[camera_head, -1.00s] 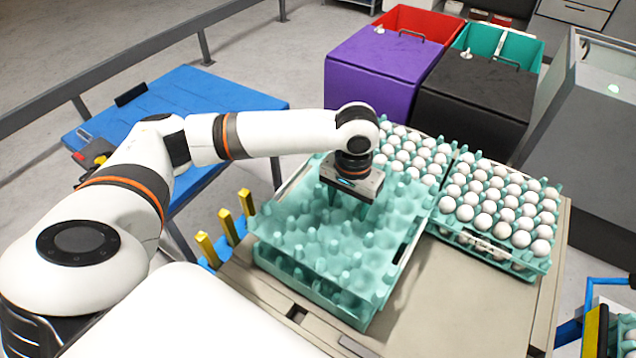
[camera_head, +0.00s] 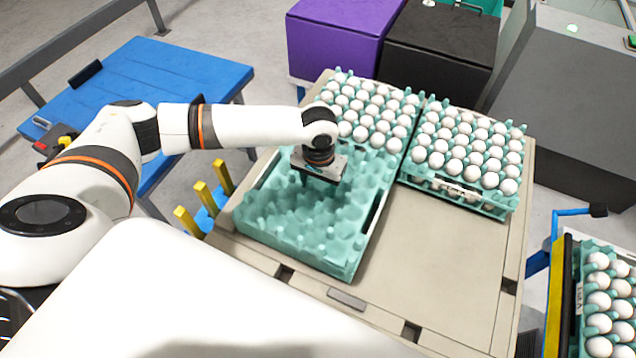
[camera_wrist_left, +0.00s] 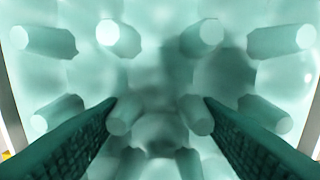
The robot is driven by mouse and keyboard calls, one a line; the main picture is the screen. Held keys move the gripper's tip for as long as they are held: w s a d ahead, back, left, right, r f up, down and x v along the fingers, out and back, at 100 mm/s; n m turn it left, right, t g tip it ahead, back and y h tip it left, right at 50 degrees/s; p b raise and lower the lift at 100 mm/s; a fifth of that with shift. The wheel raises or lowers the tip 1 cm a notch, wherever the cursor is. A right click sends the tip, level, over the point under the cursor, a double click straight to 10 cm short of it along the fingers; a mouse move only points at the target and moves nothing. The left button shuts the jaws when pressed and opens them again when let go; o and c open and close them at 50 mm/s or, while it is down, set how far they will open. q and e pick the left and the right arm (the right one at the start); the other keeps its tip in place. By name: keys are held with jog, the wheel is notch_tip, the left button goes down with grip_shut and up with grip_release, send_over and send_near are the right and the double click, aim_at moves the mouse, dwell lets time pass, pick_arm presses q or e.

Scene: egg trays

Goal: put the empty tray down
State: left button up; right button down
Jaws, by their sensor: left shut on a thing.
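The empty teal egg tray (camera_head: 300,228) sits at the front left of the beige table, level with and nested on the empty tray stack there. My left gripper (camera_head: 318,182) points down into the tray's middle and is shut on part of it. In the left wrist view the two dark fingers (camera_wrist_left: 158,112) reach down among the tray's pegs (camera_wrist_left: 122,115). The exact spot of the grip is hidden. My right gripper is not in view.
Two trays full of white eggs stand behind, one at the back left (camera_head: 368,110) and one at the right (camera_head: 465,155). The beige table (camera_head: 430,260) is bare at the front right. Yellow posts (camera_head: 203,192) rise at its left edge. Another egg tray (camera_head: 610,300) is at the lower right.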

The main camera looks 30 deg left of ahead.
aim_at(318, 192)
pick_arm(q)
jog(key=o, duration=1.1)
jog(key=shift+s+f, duration=0.25)
jog(key=shift+f, duration=0.2)
jog(key=shift+o, duration=1.3)
jog(key=shift+w, duration=0.2)
jog(key=shift+r, duration=0.15)
notch_tip(318, 192, up, 12)
jog(key=b, duration=0.1)
